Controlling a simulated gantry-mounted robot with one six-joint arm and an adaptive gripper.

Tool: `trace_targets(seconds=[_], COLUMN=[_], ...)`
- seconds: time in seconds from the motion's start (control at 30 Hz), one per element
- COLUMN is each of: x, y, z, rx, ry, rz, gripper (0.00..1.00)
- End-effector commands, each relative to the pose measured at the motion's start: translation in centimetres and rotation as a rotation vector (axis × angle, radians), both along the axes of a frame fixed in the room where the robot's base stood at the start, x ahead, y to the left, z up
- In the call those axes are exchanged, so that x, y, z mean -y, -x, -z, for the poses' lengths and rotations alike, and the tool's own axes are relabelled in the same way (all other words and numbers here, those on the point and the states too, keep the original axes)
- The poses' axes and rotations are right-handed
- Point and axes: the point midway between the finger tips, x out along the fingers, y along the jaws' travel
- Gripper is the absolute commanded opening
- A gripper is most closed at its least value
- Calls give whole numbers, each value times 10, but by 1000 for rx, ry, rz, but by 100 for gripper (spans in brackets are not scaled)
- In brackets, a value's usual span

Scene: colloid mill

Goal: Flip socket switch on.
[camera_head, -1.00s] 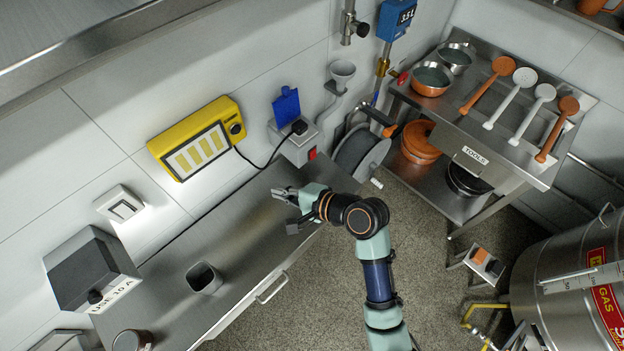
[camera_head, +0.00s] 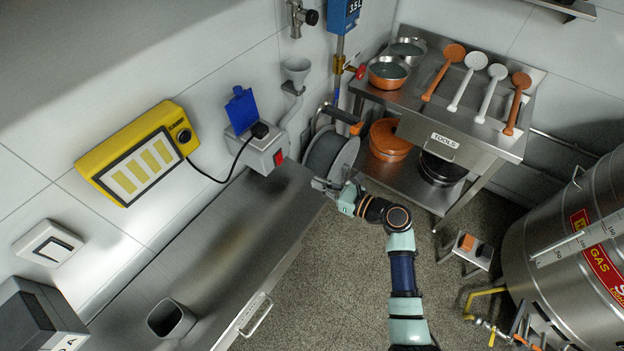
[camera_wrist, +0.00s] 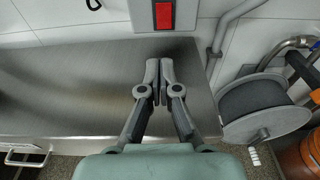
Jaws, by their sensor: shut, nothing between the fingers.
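The socket box (camera_head: 262,151) is a grey wall box with a raised blue lid (camera_head: 241,108), a black plug (camera_head: 260,130) pushed in, and a red switch (camera_head: 279,156) on its front right. In the wrist view the red switch (camera_wrist: 163,15) shows at the top centre, on the lower part of the box. Whether the switch is on or off cannot be told. My gripper (camera_head: 320,184) is shut and empty. In the wrist view its fingertips (camera_wrist: 159,62) point toward the switch, over the steel counter and apart from the box.
The steel counter (camera_head: 215,240) has an open grey cup (camera_head: 170,318) on it. A hose reel (camera_head: 330,158) stands right of the box. A yellow panel (camera_head: 137,155) is wired to the plug. A tools table (camera_head: 455,125) stands further right.

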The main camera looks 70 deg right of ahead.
Motion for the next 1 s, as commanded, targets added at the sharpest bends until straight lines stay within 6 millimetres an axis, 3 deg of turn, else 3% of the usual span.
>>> trace_targets(seconds=[0.3, 0.5, 0.7, 1.0], x=[20, 30, 34, 34], y=[-67, -99, -111, -112], z=[12, 17, 17, 17], rx=[-1, -1, -1, -1], ry=[2, 3, 2, 2], rz=[-4, -2, 0, 0], gripper=[0, 0, 0, 0])
